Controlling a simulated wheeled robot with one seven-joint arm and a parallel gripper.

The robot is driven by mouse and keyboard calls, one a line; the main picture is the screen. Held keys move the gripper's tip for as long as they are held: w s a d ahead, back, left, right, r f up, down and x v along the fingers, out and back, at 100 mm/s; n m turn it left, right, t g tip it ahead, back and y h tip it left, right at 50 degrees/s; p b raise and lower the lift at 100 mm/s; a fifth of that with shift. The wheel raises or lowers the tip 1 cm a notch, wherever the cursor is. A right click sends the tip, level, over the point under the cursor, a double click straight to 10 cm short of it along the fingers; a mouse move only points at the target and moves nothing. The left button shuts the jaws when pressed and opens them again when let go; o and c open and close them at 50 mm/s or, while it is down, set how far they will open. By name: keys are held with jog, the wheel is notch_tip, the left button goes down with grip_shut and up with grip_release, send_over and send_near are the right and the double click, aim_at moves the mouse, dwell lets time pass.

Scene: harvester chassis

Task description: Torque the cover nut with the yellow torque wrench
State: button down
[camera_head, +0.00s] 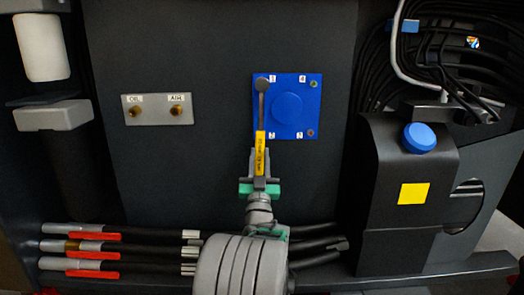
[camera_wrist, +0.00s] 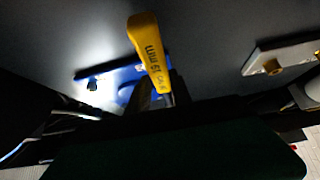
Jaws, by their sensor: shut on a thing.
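A blue square cover (camera_head: 296,92) with a raised round middle is on the dark panel, its corners numbered. The yellow torque wrench (camera_head: 260,153) stands nearly upright in the head view, its round grey head over the cover's upper left corner, by the number 1. The nut there is hidden under the head; I cannot tell if it is seated. My gripper (camera_head: 259,184) is shut on the lower end of the yellow handle. In the wrist view the handle (camera_wrist: 148,50) rises from the dark gripper, with the blue cover (camera_wrist: 125,80) behind it, partly hidden.
A grey plate with two brass fittings marked OIL and AIR (camera_head: 154,110) is left of the cover. Red-marked hoses (camera_head: 95,237) run low at left. At right stands a dark housing (camera_head: 405,170) with a blue cap (camera_head: 419,138), below black cables (camera_head: 450,55).

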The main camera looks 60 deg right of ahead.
jog(key=shift+w+a+r+m+g+p, duration=0.2)
jog(key=shift+w+m+g+p, duration=0.2)
jog(key=shift+p, duration=1.4)
jog(key=shift+w+a+r+m+g+p, duration=0.15)
jog(key=shift+w+m+g+p, duration=0.3)
jog(key=shift+p, duration=1.35)
jog(key=shift+a+f+h, duration=0.1)
jog(key=shift+f+h, duration=0.15)
jog(key=shift+h, duration=0.05)
jog(key=shift+r+p, duration=0.1)
jog(key=shift+p, duration=0.3)
jog(key=shift+w+r+m+p, duration=0.2)
jog(key=shift+m+p, duration=0.15)
jog(key=shift+p, duration=0.85)
jog(key=shift+w+g+p, duration=0.1)
jog(key=shift+g+p, duration=0.15)
jog(key=shift+p, duration=0.1)
jog(key=m+p, duration=0.1)
jog(key=p, duration=0.3)
jog(key=shift+w+a+g, duration=0.35)
jog(key=shift+g, duration=0.05)
